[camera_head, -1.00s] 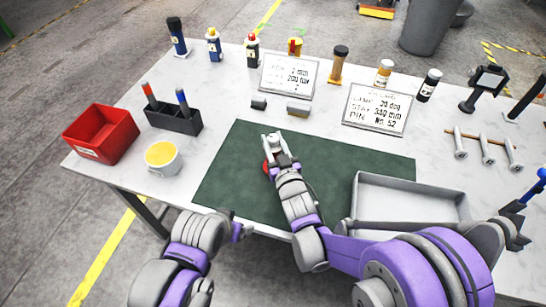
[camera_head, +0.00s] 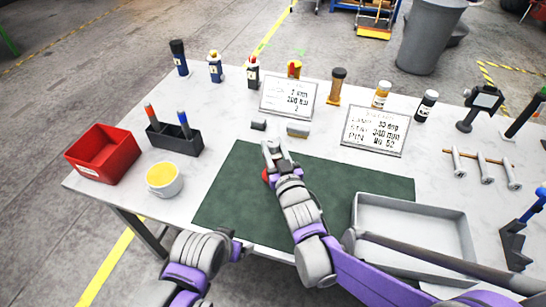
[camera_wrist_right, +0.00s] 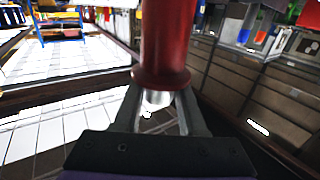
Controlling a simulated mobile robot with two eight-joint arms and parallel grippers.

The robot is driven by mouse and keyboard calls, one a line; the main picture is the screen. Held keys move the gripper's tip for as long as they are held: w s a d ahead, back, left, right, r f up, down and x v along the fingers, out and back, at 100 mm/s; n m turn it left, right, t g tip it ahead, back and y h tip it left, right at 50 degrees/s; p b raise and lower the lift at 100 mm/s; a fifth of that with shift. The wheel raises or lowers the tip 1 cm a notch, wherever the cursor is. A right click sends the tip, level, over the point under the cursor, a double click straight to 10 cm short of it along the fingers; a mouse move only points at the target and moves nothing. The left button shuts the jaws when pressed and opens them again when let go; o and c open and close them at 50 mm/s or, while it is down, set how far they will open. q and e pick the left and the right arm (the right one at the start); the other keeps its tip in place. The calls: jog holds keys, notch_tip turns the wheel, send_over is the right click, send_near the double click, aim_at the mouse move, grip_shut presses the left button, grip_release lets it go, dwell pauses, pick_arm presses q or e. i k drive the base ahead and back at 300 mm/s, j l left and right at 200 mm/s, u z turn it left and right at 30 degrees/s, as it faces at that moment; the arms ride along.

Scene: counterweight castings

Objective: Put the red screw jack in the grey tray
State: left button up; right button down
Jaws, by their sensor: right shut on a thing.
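The red screw jack (camera_wrist_right: 166,45) is between the fingers of my right gripper (camera_wrist_right: 160,108) in the right wrist view; its red body rises from a flared base with a pale metal part below. In the head view my right gripper (camera_head: 272,152) is over the far edge of the green mat, and only a small red part of the jack (camera_head: 266,175) shows beside it. The grey tray (camera_head: 410,200) lies to the right of the mat and looks empty; my right arm crosses its near side.
Two small grey blocks (camera_head: 297,130) lie just beyond the gripper, before the sign plates (camera_head: 288,96). A red bin (camera_head: 103,153), a black pen holder (camera_head: 175,138) and a yellow-filled cup (camera_head: 164,179) stand at left. Bottles line the back. The mat (camera_head: 340,190) is otherwise clear.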

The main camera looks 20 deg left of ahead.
aim_at(407, 241)
jog(key=k+l+z, duration=0.2)
jog(key=l, duration=0.25)
jog(key=l+z, duration=0.2)
jog(key=l, duration=0.25)
jog(key=l+z, duration=0.2)
jog(key=l, duration=0.25)
jog(key=k, duration=0.05)
